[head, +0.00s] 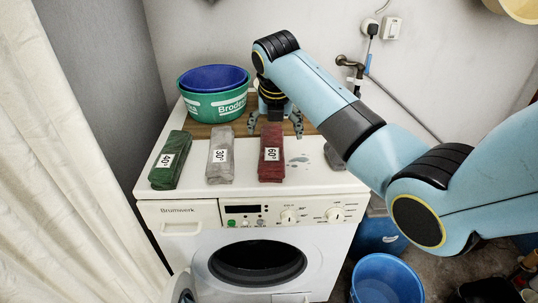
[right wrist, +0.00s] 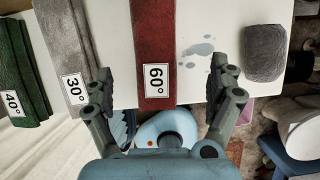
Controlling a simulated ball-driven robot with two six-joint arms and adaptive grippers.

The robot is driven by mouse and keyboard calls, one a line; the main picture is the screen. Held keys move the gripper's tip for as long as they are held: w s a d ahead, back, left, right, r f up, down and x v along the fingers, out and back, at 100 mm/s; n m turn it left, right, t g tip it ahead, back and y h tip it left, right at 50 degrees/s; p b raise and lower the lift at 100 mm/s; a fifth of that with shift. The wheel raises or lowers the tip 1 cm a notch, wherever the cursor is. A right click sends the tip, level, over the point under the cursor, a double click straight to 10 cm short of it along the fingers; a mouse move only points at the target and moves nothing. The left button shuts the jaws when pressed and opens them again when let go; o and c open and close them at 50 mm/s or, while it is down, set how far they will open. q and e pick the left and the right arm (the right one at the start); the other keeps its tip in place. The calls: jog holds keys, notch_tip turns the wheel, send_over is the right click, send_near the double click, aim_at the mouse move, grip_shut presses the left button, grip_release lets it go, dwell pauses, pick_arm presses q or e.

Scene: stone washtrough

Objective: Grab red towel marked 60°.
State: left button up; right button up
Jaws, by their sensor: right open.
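The red towel (head: 271,147) with a white 60° label lies folded on top of the white washing machine (head: 290,228), the rightmost of three towels. My right gripper (head: 275,128) is open above the far end of the red towel and holds nothing. In the right wrist view the red towel (right wrist: 154,48) runs between the two open fingers of the right gripper (right wrist: 163,85). I cannot tell the height between the fingers and the towel. The left gripper is not in view.
A grey towel marked 30° (head: 220,156) and a green towel marked 40° (head: 170,160) lie to the left. Green and blue tubs (head: 214,102) stand behind them. A grey roll (right wrist: 264,53) and wet spots (right wrist: 197,50) are right of the red towel. A blue bucket (head: 388,282) stands on the floor.

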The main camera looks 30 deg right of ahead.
aim_at(272, 144)
jog(key=x, duration=0.8)
jog(key=shift+w+a+b, duration=0.1)
jog(key=shift+a+b, duration=0.2)
jog(key=shift+c, duration=0.5)
jog(key=c, duration=1.1)
jog(key=shift+c, duration=0.8)
jog(key=shift+r, duration=0.15)
